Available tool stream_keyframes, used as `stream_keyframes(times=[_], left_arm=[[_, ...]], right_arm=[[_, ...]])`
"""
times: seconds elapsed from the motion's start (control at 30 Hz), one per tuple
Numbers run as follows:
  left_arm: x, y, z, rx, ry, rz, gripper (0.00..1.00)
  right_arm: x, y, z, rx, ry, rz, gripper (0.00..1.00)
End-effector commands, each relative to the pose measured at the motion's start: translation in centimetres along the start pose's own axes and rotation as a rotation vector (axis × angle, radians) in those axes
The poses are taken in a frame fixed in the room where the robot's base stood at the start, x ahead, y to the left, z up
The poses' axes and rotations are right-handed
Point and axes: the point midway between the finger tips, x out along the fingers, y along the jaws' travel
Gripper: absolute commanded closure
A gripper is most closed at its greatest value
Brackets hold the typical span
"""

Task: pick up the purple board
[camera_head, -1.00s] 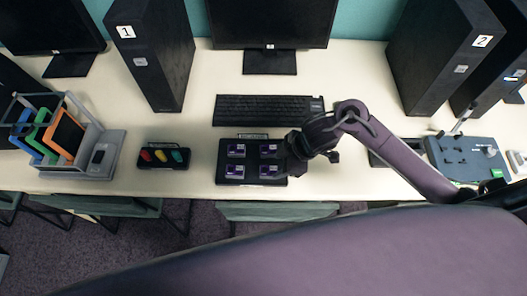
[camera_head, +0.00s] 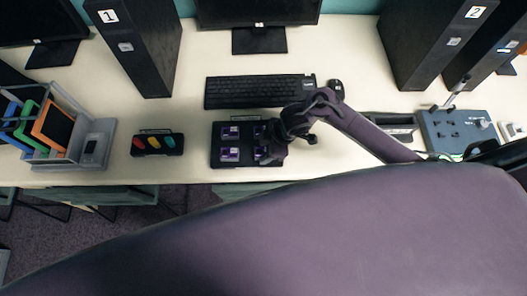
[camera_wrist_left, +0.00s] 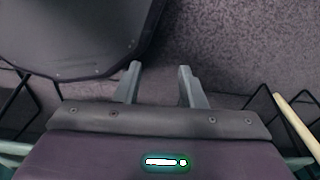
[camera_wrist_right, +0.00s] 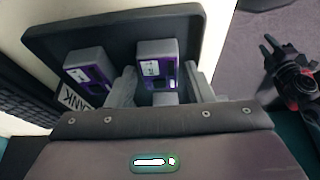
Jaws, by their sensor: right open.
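Several small purple boards, among them one at the front left (camera_head: 229,154), sit in a black tray (camera_head: 216,145) on the table. My right gripper (camera_head: 270,151) is low over the tray's right side and partly hides the boards there. In the right wrist view my right gripper (camera_wrist_right: 162,86) is open, with one purple board (camera_wrist_right: 157,62) seen between and just beyond its fingers. Another purple board (camera_wrist_right: 92,72) stands to the left. Contact with a board cannot be told. My left gripper (camera_wrist_left: 160,84) is open and empty above the carpet; the head view does not show it.
A keyboard (camera_head: 258,91) lies behind the tray. A small black holder with colored pieces (camera_head: 158,143) and a grey rack with colored panels (camera_head: 92,150) stand to the left. A grey-blue device (camera_head: 455,132) is at the right.

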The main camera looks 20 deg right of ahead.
Motion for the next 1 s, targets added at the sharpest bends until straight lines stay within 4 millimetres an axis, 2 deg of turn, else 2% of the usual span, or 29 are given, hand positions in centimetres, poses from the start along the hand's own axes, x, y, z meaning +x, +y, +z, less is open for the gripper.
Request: stream_keyframes(times=[0.03, 0.27, 0.5, 0.67, 0.83, 1.0], left_arm=[[0.0, 0.0, 0.1, 0.0, -0.001, 0.0, 0.64], [0.0, 0.0, 0.6, 0.0, -0.008, 0.0, 0.64], [0.0, 0.0, 1.0, -0.001, -0.015, 0.0, 0.64], [-0.2, 0.0, 1.1, -0.002, -0.016, 0.0, 0.64], [-0.6, 0.0, 1.0, -0.002, -0.016, 0.0, 0.64], [-1.4, -0.1, 0.9, -0.002, -0.016, 0.0, 0.64]], right_arm=[[0.0, 0.0, 0.0, 0.0, 0.0, 0.0, 0.57], [0.0, 0.0, 0.0, 0.0, 0.0, 0.0, 0.86], [-0.1, 0.0, 0.0, 0.0, 0.0, 0.0, 0.87], [-0.9, 0.1, -0.3, 0.0, 0.001, 0.001, 0.87], [-3.3, 0.1, -1.4, -0.003, 0.002, 0.003, 0.87], [-7.5, 0.2, -3.1, -0.006, 0.003, 0.006, 0.87]])
